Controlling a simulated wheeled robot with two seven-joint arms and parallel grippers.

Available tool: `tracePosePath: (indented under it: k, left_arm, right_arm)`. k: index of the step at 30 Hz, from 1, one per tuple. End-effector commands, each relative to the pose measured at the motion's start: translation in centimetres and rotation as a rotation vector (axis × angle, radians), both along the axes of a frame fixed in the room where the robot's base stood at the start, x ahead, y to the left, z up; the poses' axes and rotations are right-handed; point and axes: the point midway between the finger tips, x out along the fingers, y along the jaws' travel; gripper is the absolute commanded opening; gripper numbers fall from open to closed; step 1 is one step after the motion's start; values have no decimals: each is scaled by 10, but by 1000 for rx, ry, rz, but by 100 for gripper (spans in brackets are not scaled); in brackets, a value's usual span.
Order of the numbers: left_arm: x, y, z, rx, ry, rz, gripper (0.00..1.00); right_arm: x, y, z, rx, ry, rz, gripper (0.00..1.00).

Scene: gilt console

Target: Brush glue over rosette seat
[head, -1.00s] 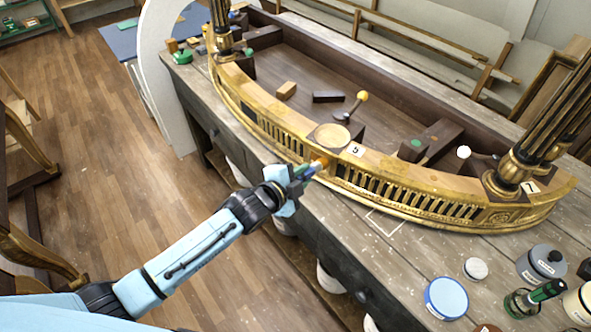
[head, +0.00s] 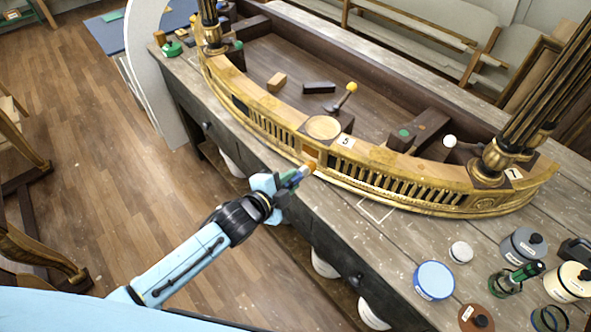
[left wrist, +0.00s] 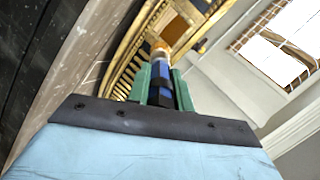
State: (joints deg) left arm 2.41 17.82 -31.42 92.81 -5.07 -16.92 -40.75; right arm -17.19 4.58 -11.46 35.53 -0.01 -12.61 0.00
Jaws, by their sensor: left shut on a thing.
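My left gripper (head: 283,184) is shut on a brush (head: 299,174) with a blue handle and an orange-yellow tip. The brush (left wrist: 160,75) stands between the green fingers in the left wrist view. The rosette seat (head: 311,154) looks like a bare orange-brown square in the gilt console's (head: 420,190) slotted front, below the round wooden pad and label 5. It also shows as a brown square (left wrist: 177,28) in the left wrist view, beyond the brush tip. The tip is just below and in front of the seat; a small gap seems to separate them. My right gripper is not in view.
The console lies on a grey plank bench (head: 400,240). A blue-lidded jar (head: 434,280), a white-lidded jar (head: 461,252), a grey pot (head: 522,245) and a green-handled tool (head: 524,272) stand at the bench's right. Open floor (head: 100,180) lies at left.

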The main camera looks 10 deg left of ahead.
Motion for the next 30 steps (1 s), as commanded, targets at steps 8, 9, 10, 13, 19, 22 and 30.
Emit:
tracePosePath:
  k: [8,9,10,13,19,22,30]
  left_arm:
    - [-16,8,1,0,-1,1,0]
    - [-17,8,1,1,-1,0,0]
    - [-17,8,0,1,-1,0,0]
    - [-16,8,0,1,-1,0,0]
    - [-19,9,0,1,0,0,0]
    - [-26,12,1,1,1,0,0]
    - [-44,20,1,0,-1,1,0]
  right_arm:
    - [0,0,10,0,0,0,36]
    - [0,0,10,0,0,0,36]
    - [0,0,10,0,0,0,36]
    - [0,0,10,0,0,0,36]
    - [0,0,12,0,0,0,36]
    - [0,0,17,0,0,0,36]
    - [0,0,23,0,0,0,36]
